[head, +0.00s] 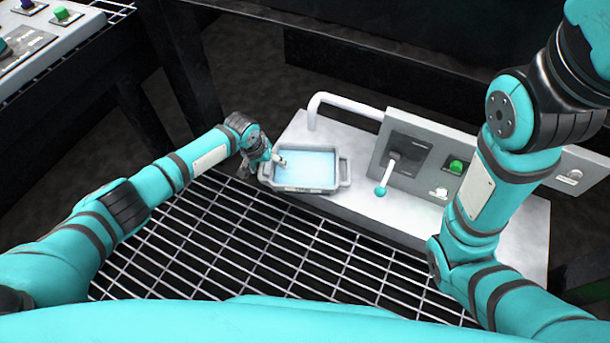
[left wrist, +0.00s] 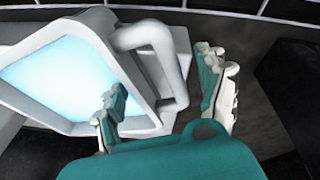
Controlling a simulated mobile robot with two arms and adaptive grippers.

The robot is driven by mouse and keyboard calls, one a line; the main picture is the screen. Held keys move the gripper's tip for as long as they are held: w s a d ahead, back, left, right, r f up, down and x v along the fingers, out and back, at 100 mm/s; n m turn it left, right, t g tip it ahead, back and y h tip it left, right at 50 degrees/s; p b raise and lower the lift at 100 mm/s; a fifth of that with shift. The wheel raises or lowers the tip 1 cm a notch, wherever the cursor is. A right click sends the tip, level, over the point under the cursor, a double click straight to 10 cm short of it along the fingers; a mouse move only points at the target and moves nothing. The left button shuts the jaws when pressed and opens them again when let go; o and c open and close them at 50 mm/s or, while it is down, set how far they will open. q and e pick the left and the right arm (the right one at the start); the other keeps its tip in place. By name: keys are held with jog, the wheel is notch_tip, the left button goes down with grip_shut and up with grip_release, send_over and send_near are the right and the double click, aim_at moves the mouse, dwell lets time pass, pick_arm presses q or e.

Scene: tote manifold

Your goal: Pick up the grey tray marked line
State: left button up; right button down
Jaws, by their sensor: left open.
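The grey tray (head: 310,187) has a light blue inside and a loop handle at each end. It sits at the left end of a pale bench panel. A small marking on its front wall is too small to read. My left gripper (head: 266,163) is at the tray's left end. In the left wrist view the tray (left wrist: 128,72) shows at left, and its handle (left wrist: 172,62) lies between the open fingers of my left gripper (left wrist: 163,98). One finger is over the tray's inside, the other outside the handle. Contact cannot be told. My right gripper is out of view.
A white pipe (head: 345,98) rises behind the tray. A grey control panel (head: 425,150) with a teal-knobbed lever (head: 381,188) and a green button (head: 456,166) stands to its right. An open metal grating (head: 250,245) lies in front. Another button console (head: 45,45) is at upper left.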

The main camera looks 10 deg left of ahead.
pick_arm(q)
jog(key=shift+c, duration=0.4)
grip_shut()
jog(key=shift+r, duration=0.1)
